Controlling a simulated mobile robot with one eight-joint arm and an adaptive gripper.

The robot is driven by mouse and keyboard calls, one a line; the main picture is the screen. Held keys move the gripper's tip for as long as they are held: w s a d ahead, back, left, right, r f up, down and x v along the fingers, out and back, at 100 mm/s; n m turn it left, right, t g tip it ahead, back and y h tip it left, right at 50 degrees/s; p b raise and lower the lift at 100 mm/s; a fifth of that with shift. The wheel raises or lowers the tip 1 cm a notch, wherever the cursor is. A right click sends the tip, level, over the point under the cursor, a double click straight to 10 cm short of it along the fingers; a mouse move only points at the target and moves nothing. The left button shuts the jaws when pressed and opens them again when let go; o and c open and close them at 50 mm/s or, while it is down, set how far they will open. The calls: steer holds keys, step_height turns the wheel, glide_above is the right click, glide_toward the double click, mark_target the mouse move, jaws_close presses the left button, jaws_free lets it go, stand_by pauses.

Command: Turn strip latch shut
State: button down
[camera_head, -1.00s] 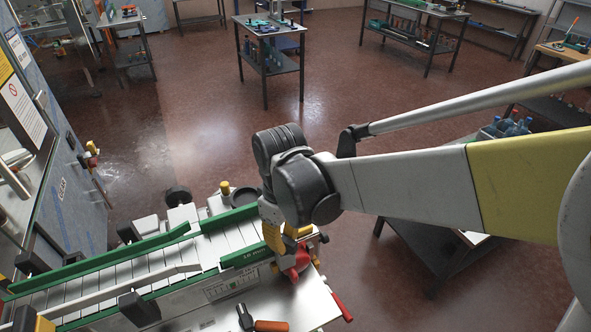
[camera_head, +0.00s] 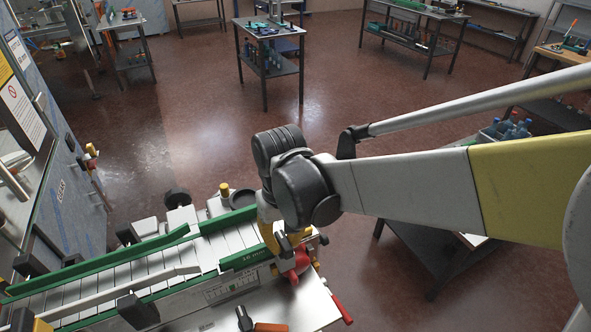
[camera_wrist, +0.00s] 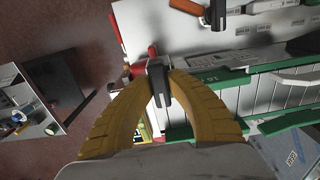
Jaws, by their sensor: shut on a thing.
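My gripper (camera_wrist: 160,74) has two yellow ribbed fingers closed on a dark grey latch (camera_wrist: 158,88) at the end of the conveyor in the wrist view. In the head view my gripper (camera_head: 284,248) points down at the conveyor's right end, and my wrist hides part of it. A green strip (camera_head: 245,258) lies along the conveyor edge just left of the fingers; a green strip also shows in the wrist view (camera_wrist: 210,78). The latch's exact angle against the strip is hard to tell.
Beside the fingers are a red knob (camera_head: 301,262) and a red lever (camera_head: 342,307). Green rails (camera_head: 110,262) line the slatted conveyor.

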mark_target(284, 241)
stand_by(0.3)
steer(key=c, duration=1.3)
jaws_free()
step_height(284, 241, up, 12)
steer(key=s+d+f+m+t+b, duration=0.1)
steer(key=d+f+m+t+b, duration=0.1)
steer(key=d, duration=0.6)
steer(key=s+d+f+m+t+b, duration=0.2)
steer(key=d+f+b, duration=0.3)
steer(key=d+f, duration=0.2)
steer(key=s+d+f+m+t+b, duration=0.2)
steer(key=d+f, duration=0.3)
steer(key=d, duration=0.5)
steer(key=shift+s+d+t+b, duration=0.25)
steer(key=shift+t+b, duration=0.25)
steer(key=shift+b, duration=0.4)
